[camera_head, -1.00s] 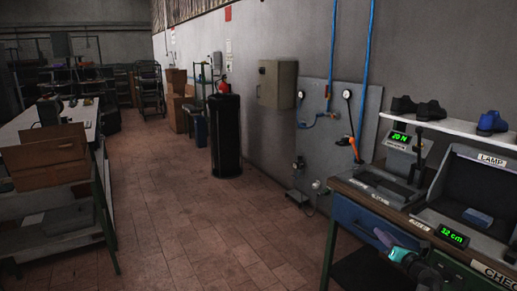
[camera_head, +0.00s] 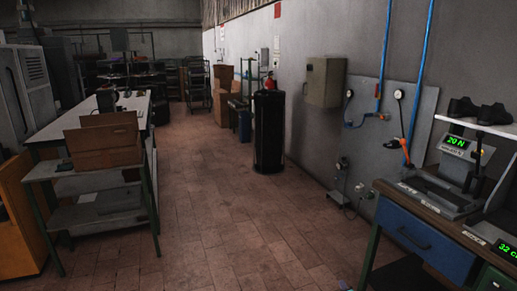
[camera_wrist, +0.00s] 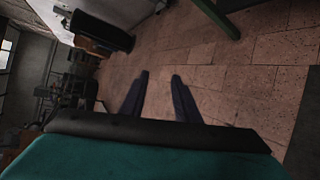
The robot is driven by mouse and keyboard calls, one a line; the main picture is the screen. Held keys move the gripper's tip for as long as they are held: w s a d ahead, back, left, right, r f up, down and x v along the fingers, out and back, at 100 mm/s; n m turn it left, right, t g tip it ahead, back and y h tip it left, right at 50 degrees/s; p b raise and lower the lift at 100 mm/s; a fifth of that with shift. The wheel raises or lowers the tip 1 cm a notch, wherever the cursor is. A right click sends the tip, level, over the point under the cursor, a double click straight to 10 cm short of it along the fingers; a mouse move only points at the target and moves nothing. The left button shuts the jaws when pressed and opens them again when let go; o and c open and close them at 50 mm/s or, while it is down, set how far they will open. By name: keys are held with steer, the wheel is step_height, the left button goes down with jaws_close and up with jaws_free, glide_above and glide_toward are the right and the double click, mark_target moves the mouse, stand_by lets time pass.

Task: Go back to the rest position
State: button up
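My gripper (camera_wrist: 158,77) shows in the wrist view with its two dark fingers apart. Bare tiled floor shows between them, and nothing is held. In the head view my arm is almost wholly out of the picture; only a small bit shows at the bottom edge. The workbench (camera_head: 412,238) with a blue drawer stands at the right. On it is a press-like device (camera_head: 447,190) with a green "20 N" display. A second display reading "32 cm" (camera_head: 509,247) is cut off by the right edge. Dark shoes (camera_head: 480,111) sit on the shelf above.
A black cylindrical bin (camera_head: 268,132) stands by the wall. A table (camera_head: 62,130) with cardboard boxes (camera_head: 103,147) is at the left, with an orange cabinet (camera_head: 18,215) beside it. The tiled floor (camera_head: 210,205) between table and bench is clear.

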steer(key=s+a+f+m+g, duration=0.5)
steer(key=s+a+f, duration=0.1)
steer(key=s+f, duration=0.5)
steer(key=s+a+f+m+g, duration=0.4)
steer(key=s+a+f+m, duration=0.15)
steer(key=s+f, duration=0.5)
steer(key=s+a+m+g, duration=0.3)
steer(key=s+m+g, duration=0.2)
steer(key=s, duration=0.7)
steer(key=s+a+m+g+y, duration=0.1)
steer(key=s+a+m+g, duration=0.2)
steer(key=s, duration=0.9)
steer(key=shift+a+r+m+g+y+b, duration=0.25)
steer(key=shift+r+m+g+b, duration=0.2)
steer(key=shift+m+g, duration=0.6)
steer(key=shift+d, duration=0.1)
steer(key=shift+d, duration=0.1)
